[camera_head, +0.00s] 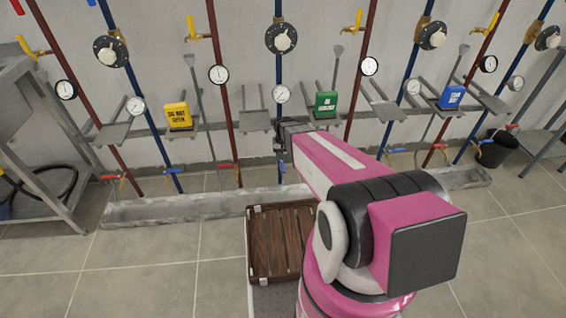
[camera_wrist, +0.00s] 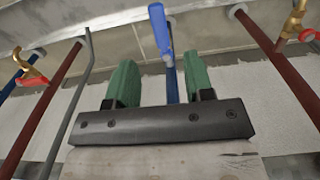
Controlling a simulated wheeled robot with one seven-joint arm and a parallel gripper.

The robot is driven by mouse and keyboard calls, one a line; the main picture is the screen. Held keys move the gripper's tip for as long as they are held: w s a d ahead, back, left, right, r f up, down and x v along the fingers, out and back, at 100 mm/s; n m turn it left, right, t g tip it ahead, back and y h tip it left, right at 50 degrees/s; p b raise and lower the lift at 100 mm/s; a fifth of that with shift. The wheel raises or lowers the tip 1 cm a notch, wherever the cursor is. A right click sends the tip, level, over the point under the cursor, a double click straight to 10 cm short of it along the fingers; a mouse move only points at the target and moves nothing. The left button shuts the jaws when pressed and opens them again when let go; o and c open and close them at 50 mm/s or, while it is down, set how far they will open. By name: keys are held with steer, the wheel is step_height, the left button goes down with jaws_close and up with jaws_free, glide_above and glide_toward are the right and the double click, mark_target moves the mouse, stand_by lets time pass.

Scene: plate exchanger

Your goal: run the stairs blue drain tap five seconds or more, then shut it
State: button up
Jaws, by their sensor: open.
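Several low drain taps with blue handles line the wall. One is on the left blue pipe (camera_head: 173,171), another on the middle blue pipe, and others stand to the right (camera_head: 397,150). In the wrist view a blue tap handle (camera_wrist: 162,34) stands upright just past the tips of my gripper (camera_wrist: 161,72), roughly between its green fingers. The fingers are open and apart, with a blue pipe showing between them. In the head view my gripper (camera_head: 284,150) is at the middle blue pipe, and my arm partly hides that tap. I cannot tell which tap is the stairs one.
A stone trough (camera_head: 180,208) runs along the floor under the taps. A brown slatted crate (camera_head: 274,242) stands before it. Red-handled taps (camera_wrist: 28,72) flank the blue one. A yellow sign (camera_head: 178,115), green sign (camera_head: 326,104) and blue sign (camera_head: 451,97) stand on shelves. A black bucket (camera_head: 497,150) is right.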

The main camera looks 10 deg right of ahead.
steer(key=shift+r, duration=1.15)
steer(key=s+d+r, duration=0.3)
steer(key=s+r, duration=0.4)
steer(key=s+d+r, duration=0.3)
steer(key=s+r, duration=0.4)
steer(key=s, duration=0.1)
steer(key=shift+d+r, duration=0.15)
steer(key=shift+r, duration=0.25)
steer(key=shift+s, duration=0.1)
stand_by(2.9)
